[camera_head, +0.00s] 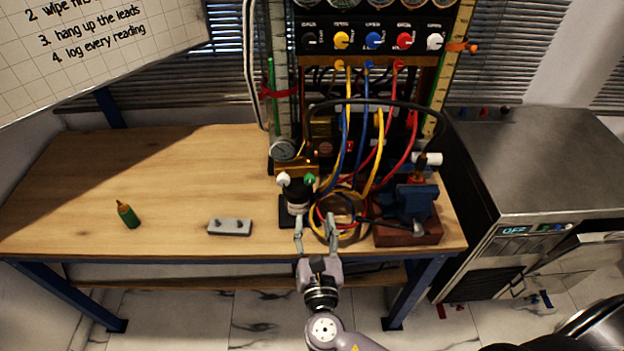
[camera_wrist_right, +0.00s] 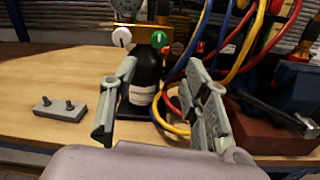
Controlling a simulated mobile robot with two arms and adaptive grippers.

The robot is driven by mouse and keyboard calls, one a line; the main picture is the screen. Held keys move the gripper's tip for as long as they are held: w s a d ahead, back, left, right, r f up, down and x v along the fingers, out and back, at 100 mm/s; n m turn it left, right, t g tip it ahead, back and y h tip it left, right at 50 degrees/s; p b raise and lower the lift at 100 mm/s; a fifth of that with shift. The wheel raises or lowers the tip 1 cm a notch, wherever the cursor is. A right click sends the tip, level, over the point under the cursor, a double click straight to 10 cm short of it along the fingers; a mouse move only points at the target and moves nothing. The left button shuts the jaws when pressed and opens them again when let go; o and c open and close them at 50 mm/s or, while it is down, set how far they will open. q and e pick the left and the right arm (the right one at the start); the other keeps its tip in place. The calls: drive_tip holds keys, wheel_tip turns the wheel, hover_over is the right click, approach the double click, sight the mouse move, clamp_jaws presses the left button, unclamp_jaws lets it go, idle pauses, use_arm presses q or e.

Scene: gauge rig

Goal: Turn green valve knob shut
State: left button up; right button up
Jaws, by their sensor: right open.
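The green valve knob (camera_head: 310,179) is on a small dark bottle-like body (camera_head: 296,197) at the front of the rig, beside a white knob (camera_head: 284,179). In the right wrist view the green knob (camera_wrist_right: 159,40) shows a white mark that looks near upright, and the white knob (camera_wrist_right: 122,37) is to its left. My right gripper (camera_head: 316,231) is open and empty, in front of and below the knobs. In the wrist view its fingers (camera_wrist_right: 163,112) stand apart on either side of the dark body, with the green knob beyond and above them. My left gripper is not in view.
Yellow, blue and red cables (camera_head: 357,130) hang down the rig and coil close to the right of the knobs. A blue vise (camera_head: 408,203) stands further right.

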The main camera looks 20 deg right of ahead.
sight(310, 183)
drive_tip(key=p+x, duration=0.2)
drive_tip(key=x, duration=1)
drive_tip(key=shift+w+a, duration=0.1)
drive_tip(key=shift+w, duration=0.2)
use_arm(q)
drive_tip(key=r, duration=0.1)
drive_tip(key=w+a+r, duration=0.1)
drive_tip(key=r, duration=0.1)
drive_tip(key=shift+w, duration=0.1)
use_arm(e)
drive_tip(key=shift+c, duration=0.6)
clamp_jaws()
